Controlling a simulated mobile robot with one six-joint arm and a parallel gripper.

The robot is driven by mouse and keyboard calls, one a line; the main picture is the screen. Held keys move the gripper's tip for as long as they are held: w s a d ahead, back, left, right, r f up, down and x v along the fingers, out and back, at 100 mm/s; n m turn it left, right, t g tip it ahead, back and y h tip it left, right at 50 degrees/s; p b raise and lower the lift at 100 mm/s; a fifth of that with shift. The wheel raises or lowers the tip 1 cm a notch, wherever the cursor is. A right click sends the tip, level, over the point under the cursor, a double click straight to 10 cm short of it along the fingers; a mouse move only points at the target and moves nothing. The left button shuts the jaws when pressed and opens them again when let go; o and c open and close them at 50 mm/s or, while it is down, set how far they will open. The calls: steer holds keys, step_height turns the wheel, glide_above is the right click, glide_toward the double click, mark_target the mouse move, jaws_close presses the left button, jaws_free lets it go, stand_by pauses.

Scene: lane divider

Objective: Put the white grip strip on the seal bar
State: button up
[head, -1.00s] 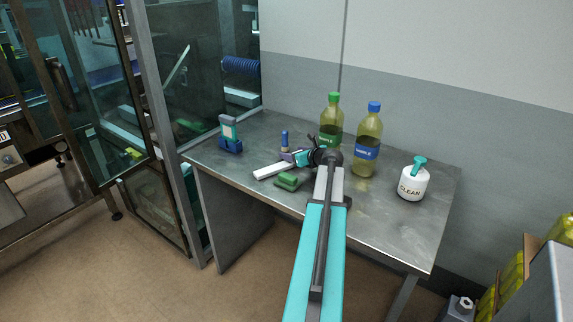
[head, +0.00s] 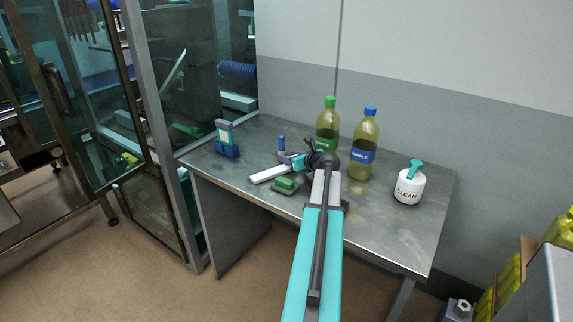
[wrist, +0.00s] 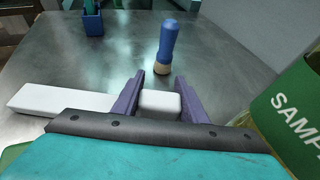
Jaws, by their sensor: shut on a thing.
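My gripper (wrist: 159,98) has purple fingers, shut on a white piece with rounded edges (wrist: 160,103), low over the steel table. A long white strip (wrist: 62,101) reaches left from beside the left finger. It lines up with the held piece, but the finger hides whether they are joined. In the head view the strip (head: 270,174) lies at or just above the tabletop, left of my gripper (head: 291,161). I cannot tell which thing is the seal bar. A glass-doored machine (head: 190,90) stands at the left.
On the table (head: 390,225) are a green block (head: 285,186) near the strip, a blue-handled tool (wrist: 168,45) beyond the fingers, a blue-and-teal holder (head: 226,140), two bottles (head: 327,125) (head: 364,140) and a white CLEAN pot (head: 409,187). The right front of the table is clear.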

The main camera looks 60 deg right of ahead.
steer(key=shift+r, duration=0.2)
step_height(320, 180, up, 18)
steer(key=shift+f+b, duration=0.15)
steer(key=shift+b, duration=0.15)
stand_by(0.4)
steer(key=shift+w, duration=0.15)
stand_by(0.6)
